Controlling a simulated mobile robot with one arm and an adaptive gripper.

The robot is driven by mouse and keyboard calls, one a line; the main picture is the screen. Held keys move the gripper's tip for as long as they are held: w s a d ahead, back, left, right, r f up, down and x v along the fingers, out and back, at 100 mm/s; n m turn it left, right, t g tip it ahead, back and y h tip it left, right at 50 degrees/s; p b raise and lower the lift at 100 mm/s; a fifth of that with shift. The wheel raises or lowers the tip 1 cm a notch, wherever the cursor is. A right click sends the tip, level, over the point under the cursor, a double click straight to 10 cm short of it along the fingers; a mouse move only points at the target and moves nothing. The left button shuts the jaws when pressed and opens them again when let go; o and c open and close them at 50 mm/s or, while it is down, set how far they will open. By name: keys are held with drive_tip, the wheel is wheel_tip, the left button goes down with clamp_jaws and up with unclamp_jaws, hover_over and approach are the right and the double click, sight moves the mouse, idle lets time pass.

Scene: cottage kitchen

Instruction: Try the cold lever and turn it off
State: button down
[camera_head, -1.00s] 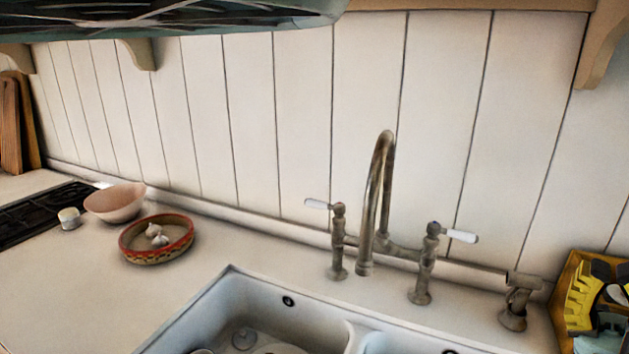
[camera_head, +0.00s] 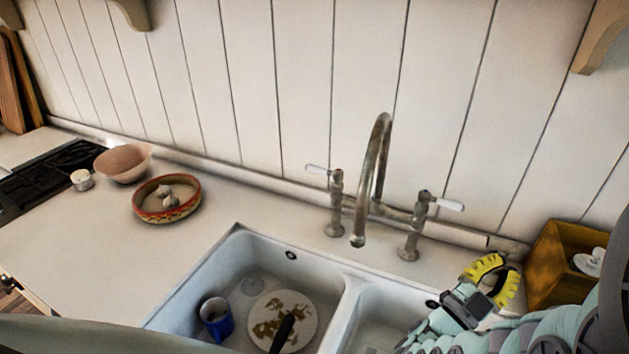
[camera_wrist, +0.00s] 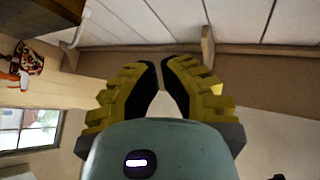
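A metal bridge tap (camera_head: 377,165) with a tall curved spout stands behind the sink. Its left lever (camera_head: 317,169) has a white handle pointing left; its right lever (camera_head: 451,205) has a white handle pointing right. I cannot tell a hot or cold mark on either. No water shows at the spout. My gripper (camera_head: 503,268) is at the right, beside the sink's right end and apart from the right lever. Its yellow fingers also show in the wrist view (camera_wrist: 161,66), with a narrow gap and nothing between them. The levers are not recognisable in the wrist view.
The double sink (camera_head: 348,300) holds a blue mug (camera_head: 218,320) and a dirty plate (camera_head: 305,322). A wooden box (camera_head: 553,262) stands right of my gripper. A patterned dish (camera_head: 150,210) and pink bowl (camera_head: 122,165) are far left. The wall is close behind the tap.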

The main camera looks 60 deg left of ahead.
drive_tip(key=s+a+f+n+g+y+p, duration=0.2)
drive_tip(key=s+a+n+g+y, duration=0.15)
drive_tip(key=a+y, duration=0.2)
drive_tip(key=n+g+y+p, duration=0.1)
drive_tip(key=n+g+y, duration=0.15)
drive_tip(key=n, duration=0.45)
approach(456, 209)
drive_tip(key=shift+m+y, duration=0.25)
drive_tip(key=shift+y, duration=0.15)
drive_tip(key=shift+p+x, duration=0.35)
drive_tip(key=shift+x, duration=3.65)
drive_tip(key=shift+a+r, duration=0.15)
drive_tip(key=shift+w, duration=0.1)
drive_tip(key=shift+w+b, duration=0.35)
drive_tip(key=shift+w, duration=0.25)
